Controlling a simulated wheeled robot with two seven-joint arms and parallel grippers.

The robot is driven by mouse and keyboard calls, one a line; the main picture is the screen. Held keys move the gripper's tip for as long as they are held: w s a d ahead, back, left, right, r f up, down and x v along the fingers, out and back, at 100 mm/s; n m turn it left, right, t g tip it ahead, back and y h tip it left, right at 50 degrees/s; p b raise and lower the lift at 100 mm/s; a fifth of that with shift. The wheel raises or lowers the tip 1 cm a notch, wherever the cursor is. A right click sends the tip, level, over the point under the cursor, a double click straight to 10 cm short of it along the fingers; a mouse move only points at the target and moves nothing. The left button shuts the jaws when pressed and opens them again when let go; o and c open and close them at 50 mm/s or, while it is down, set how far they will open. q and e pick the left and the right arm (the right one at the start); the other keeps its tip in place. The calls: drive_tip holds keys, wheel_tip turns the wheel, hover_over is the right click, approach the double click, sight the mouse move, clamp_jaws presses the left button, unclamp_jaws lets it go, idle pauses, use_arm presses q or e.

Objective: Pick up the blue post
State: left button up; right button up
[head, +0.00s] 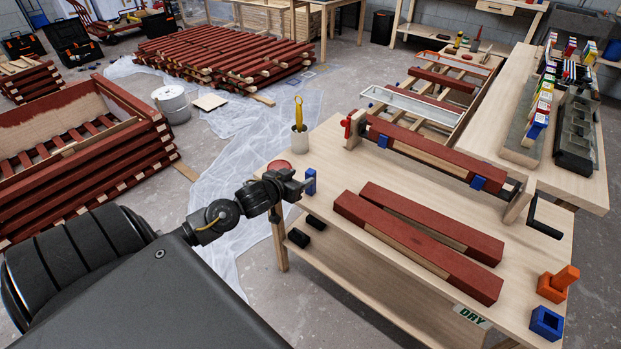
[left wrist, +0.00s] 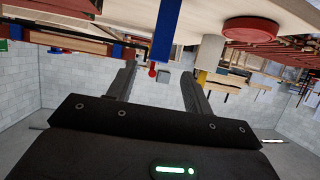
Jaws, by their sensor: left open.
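The blue post (head: 311,182) stands upright near the left edge of the workbench (head: 345,160). My left gripper (head: 300,188) is open and empty, close to the post on its left side, its far part partly covering the view there. In the left wrist view, which looks upside down, the blue post (left wrist: 166,32) hangs from the top between the lines of the two open fingers (left wrist: 158,80). It appears just past the fingertips; I cannot tell whether they touch it. My right gripper is not in view.
Red-painted battens (head: 418,235) lie on the bench right of the post. A white cup with a yellow-handled tool (head: 299,135) and a red disc (head: 279,165) are behind it. A blue square holder (head: 546,321) and an orange holder with an orange post (head: 560,282) stand front right.

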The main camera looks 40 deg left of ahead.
sight(314, 173)
use_arm(q)
drive_tip(key=x, duration=0.9)
drive_tip(key=shift+s+d+f+p, duration=0.1)
drive_tip(key=shift+f+p, duration=0.25)
drive_tip(key=shift+f, duration=0.1)
drive_tip(key=c, duration=1.1)
